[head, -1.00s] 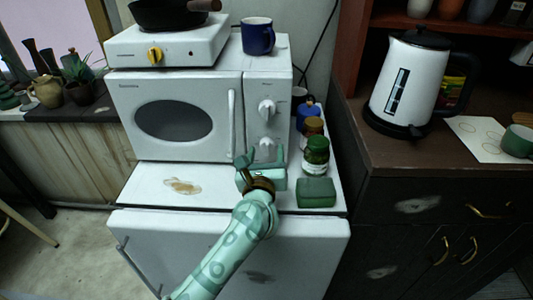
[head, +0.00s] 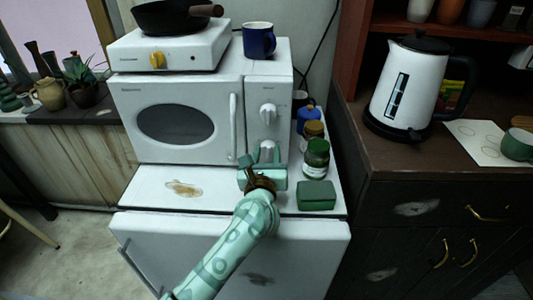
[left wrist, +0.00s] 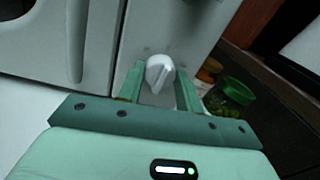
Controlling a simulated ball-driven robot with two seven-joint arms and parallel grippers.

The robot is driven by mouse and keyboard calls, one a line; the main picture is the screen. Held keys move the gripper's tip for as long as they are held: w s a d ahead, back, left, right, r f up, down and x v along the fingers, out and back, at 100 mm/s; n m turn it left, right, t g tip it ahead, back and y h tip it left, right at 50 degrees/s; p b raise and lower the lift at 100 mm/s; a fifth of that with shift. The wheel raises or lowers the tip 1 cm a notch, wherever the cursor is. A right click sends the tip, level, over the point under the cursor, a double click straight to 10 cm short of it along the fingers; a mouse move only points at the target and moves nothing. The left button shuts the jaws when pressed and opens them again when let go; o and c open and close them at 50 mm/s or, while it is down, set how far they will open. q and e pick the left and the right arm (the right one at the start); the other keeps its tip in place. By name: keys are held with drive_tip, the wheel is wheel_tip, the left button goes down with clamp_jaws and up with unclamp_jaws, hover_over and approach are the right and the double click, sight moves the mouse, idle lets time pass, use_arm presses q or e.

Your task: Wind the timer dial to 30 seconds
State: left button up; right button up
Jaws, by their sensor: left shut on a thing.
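The white microwave (head: 180,120) stands on a white surface, with two pale dials on its right panel. The upper dial (head: 267,113) is free. The lower dial (head: 267,149) is between the fingers of my left gripper (head: 262,156), which is shut on it. In the left wrist view a white knob (left wrist: 160,72) with a raised grip shows between the green fingers (left wrist: 160,88). Dial markings are too small to read. The task does not say which dial is the timer. My right gripper is not in view.
Several jars, including a green-lidded one (head: 316,158), stand right of the microwave, close to my gripper. A green block (head: 317,195) lies in front of them. The microwave's vertical handle (head: 233,127) is left of the dials. A hot plate and blue mug (head: 258,39) sit on top.

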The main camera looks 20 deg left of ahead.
use_arm(q)
drive_tip(key=m+p, duration=0.3)
drive_tip(key=p, duration=0.1)
drive_tip(key=m+p, duration=0.2)
drive_tip(key=shift+r+m, duration=0.3)
drive_tip(key=m+p, duration=0.2)
drive_tip(key=m, duration=0.1)
drive_tip(key=shift+d+f+g, duration=0.1)
drive_tip(key=shift+f+g, duration=0.05)
drive_tip(key=shift+g, duration=0.15)
drive_tip(key=shift+f+m+p, duration=0.15)
drive_tip(key=shift+m+p, duration=0.8)
drive_tip(key=shift+m, duration=0.15)
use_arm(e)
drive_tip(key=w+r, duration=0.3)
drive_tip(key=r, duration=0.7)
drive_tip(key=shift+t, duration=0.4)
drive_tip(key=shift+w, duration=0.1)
use_arm(q)
drive_tip(key=o, duration=1)
drive_tip(key=p+v, duration=0.3)
drive_tip(key=v, duration=1.3)
drive_tip(key=shift+s+d, duration=0.15)
drive_tip(key=shift+d, duration=0.1)
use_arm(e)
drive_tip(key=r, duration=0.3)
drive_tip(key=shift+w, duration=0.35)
